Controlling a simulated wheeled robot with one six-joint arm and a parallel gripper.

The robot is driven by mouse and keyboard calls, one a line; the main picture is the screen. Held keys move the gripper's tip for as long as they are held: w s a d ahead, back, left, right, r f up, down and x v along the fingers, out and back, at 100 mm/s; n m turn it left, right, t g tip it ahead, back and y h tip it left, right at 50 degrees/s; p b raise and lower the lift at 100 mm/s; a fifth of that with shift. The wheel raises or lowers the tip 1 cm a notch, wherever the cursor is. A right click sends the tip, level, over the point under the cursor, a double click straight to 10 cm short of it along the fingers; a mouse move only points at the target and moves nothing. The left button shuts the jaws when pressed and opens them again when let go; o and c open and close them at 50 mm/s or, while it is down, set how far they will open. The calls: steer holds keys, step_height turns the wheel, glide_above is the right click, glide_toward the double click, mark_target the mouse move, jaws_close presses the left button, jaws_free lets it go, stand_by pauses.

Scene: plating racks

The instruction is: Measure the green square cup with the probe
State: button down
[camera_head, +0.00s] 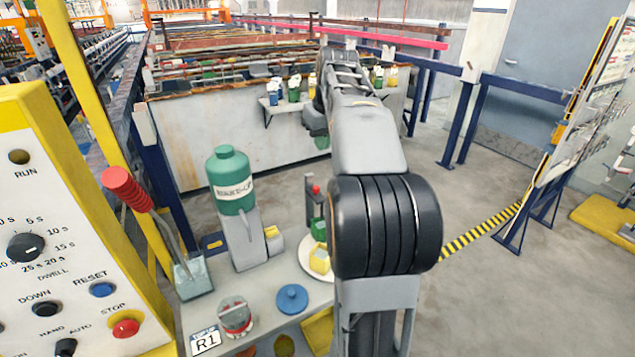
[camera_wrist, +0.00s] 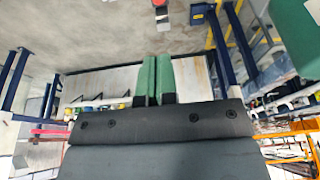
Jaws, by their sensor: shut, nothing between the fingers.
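A green square cup (camera_head: 319,229) stands near the right end of the grey bench, partly hidden behind my arm. A stick with a ribbed red handle (camera_head: 128,189), which looks like the probe, leans in a clear beaker (camera_head: 193,277) at the bench's left.
A yellow square cup (camera_head: 320,258) sits on a round white plate (camera_head: 304,262), in front of the green cup. A green bottle on a stand (camera_head: 231,180) rises between beaker and cups. A blue lid (camera_head: 291,298) and a round clear container (camera_head: 236,317) lie at the front. A yellow control panel (camera_head: 60,230) flanks the left.

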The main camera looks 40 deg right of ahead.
glide_above(318, 196)
steer(key=x, duration=0.3)
steer(key=s+x, duration=0.1)
steer(key=x, duration=0.3)
steer(key=s+x, duration=0.1)
steer(key=x, duration=0.2)
steer(key=shift+s+f+b, duration=0.1)
steer(key=shift+f+b, duration=0.2)
steer(key=shift+f, duration=1.2)
step_height(318, 196, down, 6)
steer(key=b, duration=0.4)
steer(key=shift+a+f, duration=0.1)
steer(key=shift+f, duration=0.15)
steer(key=shift+s, duration=0.1)
steer(key=shift+f, duration=0.1)
